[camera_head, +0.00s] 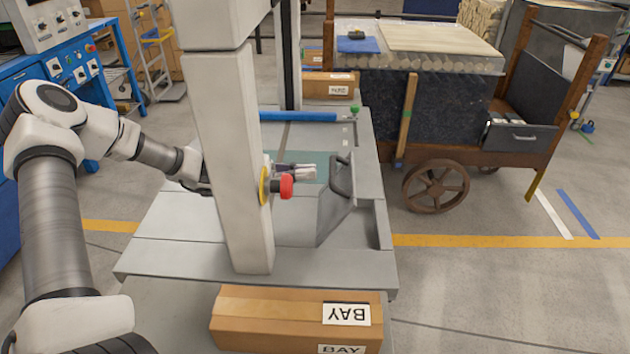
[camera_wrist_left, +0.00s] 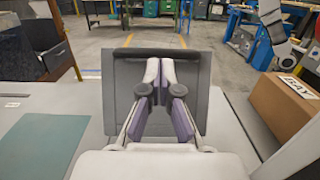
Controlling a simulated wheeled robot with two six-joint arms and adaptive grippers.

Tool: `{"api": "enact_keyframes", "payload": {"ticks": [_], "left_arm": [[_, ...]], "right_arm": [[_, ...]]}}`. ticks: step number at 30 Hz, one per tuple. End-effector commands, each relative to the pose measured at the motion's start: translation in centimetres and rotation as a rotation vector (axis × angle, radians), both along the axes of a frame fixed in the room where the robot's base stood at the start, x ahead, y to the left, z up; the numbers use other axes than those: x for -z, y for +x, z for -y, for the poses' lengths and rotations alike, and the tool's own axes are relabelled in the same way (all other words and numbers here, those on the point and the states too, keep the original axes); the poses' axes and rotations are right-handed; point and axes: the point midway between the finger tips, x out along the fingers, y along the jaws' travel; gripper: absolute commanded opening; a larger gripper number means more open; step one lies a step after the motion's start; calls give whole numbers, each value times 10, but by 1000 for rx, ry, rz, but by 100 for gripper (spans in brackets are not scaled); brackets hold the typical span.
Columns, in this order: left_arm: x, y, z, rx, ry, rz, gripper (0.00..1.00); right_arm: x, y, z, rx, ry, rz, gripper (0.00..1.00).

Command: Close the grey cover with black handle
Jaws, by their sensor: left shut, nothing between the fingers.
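The grey cover (camera_head: 333,212) stands raised at a tilt on the grey machine bed, right of the white post. My left gripper (camera_head: 313,171) is shut and empty, just left of the cover, reaching behind the post; the post hides part of my wrist. In the left wrist view the cover (camera_wrist_left: 119,98) stands upright behind my shut fingers (camera_wrist_left: 165,66) and partly hidden by them. I cannot tell whether the fingertips touch it. My right gripper is not in view.
A white post (camera_head: 232,160) with a red emergency knob (camera_head: 286,186) stands close to my left wrist. A cardboard box (camera_head: 270,316) lies in front of the grey bed (camera_head: 180,254). A wooden cart (camera_head: 450,158) stands at the right. A teal plate (camera_wrist_left: 40,145) lies beside the cover.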

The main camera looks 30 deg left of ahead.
Motion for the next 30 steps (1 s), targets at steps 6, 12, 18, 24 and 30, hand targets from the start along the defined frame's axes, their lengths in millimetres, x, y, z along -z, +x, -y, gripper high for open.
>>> {"api": "enact_keyframes", "payload": {"ticks": [6, 12, 18, 24, 30], "left_arm": [[-2, 11, 19, 1, 0, -1, 0], [-3, 12, 20, -1, -1, 0, 0], [-3, 12, 20, 0, 3, -2, 0], [-5, 15, 25, 1, 38, -23, 0], [-6, 22, 37, 2, 128, -78, 0]], "right_arm": [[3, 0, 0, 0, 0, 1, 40], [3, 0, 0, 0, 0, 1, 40], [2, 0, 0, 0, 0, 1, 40], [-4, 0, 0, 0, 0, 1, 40], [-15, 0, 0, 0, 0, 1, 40]]}}
